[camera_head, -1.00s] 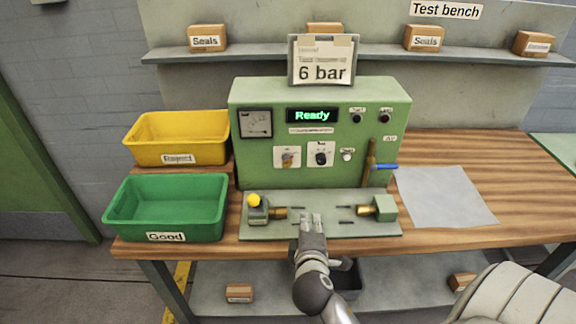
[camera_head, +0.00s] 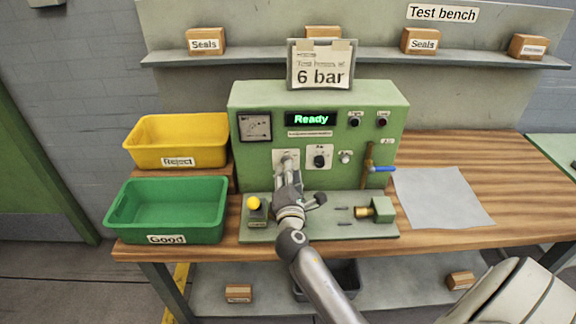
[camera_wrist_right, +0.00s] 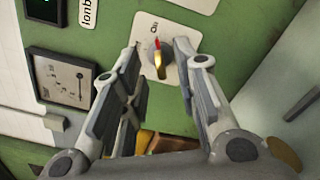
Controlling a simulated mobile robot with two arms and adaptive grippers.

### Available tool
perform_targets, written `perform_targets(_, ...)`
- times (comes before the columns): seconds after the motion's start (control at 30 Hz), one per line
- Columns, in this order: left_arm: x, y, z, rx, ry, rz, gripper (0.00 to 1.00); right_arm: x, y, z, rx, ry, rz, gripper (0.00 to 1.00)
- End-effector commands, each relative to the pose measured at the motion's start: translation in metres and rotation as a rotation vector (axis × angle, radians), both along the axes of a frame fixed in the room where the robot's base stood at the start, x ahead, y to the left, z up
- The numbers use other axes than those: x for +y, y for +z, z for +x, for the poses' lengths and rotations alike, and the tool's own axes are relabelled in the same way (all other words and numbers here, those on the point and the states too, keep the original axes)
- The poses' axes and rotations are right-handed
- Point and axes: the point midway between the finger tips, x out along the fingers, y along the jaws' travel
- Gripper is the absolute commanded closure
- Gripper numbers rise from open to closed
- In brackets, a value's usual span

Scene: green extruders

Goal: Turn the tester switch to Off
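The green tester (camera_head: 265,105) stands on the bench and its display reads Ready. Its switch (camera_wrist_right: 160,62), a knob with a yellow and red handle on a white plate, faces me in the right wrist view. In the head view my right gripper (camera_head: 287,172) is in front of the switch plate and hides most of the knob. In the right wrist view the gripper (camera_wrist_right: 158,52) is open, with one finger on each side of the knob; whether they touch it I cannot tell. The label beside the knob is partly readable. My left gripper is not in view.
A second black knob (camera_head: 319,161) and a white button (camera_head: 345,157) are right of the switch. A blue-handled lever (camera_head: 382,169) is at the tester's right. A yellow-topped fixture (camera_head: 254,204) stands below. Yellow (camera_head: 138,151) and green (camera_head: 118,213) bins are left.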

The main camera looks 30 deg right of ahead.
Motion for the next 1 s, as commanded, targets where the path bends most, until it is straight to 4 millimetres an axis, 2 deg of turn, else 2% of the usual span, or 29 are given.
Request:
perform_targets(0.2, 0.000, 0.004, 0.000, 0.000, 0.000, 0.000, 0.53, -0.013, 0.000, 0.021, 0.000, 0.000, 0.000, 0.71)
perform_targets(0.6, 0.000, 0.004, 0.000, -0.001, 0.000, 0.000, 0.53, -0.016, 0.000, 0.025, -0.001, 0.000, 0.001, 0.71)
perform_targets(0.83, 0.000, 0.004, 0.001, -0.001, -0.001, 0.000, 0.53, -0.016, 0.000, 0.025, -0.001, 0.000, 0.001, 1.00)
perform_targets(1.0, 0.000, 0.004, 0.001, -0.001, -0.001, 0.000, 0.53, -0.016, 0.000, 0.025, 0.000, -0.001, 0.001, 1.00)
